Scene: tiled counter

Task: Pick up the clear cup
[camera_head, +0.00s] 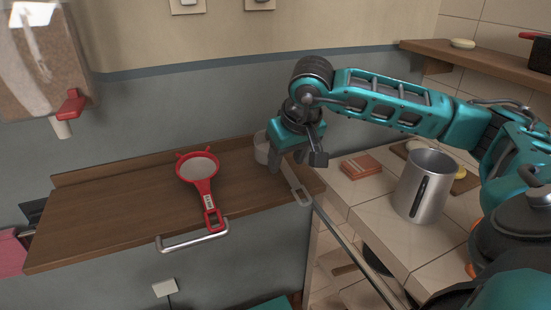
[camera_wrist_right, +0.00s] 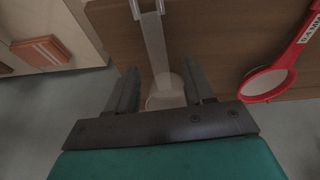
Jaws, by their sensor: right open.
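The clear cup (camera_head: 261,148) is on the wooden counter near its right end, partly hidden behind my right gripper (camera_head: 296,160). It looks pale and see-through, with a long flat handle reaching toward the counter's front edge. In the right wrist view, the clear cup (camera_wrist_right: 166,98) lies between the two dark fingers of my right gripper (camera_wrist_right: 160,68), and its handle extends up the picture. The gripper is open. I cannot tell whether either finger touches the cup. My left gripper is not in view.
A red strainer (camera_head: 199,168) lies left of the cup on the wooden counter (camera_head: 110,215). A metal canister (camera_head: 423,185) and a reddish box (camera_head: 361,166) stand on the tiled counter at right. A metal bar handle (camera_head: 192,240) is on the wooden counter's front.

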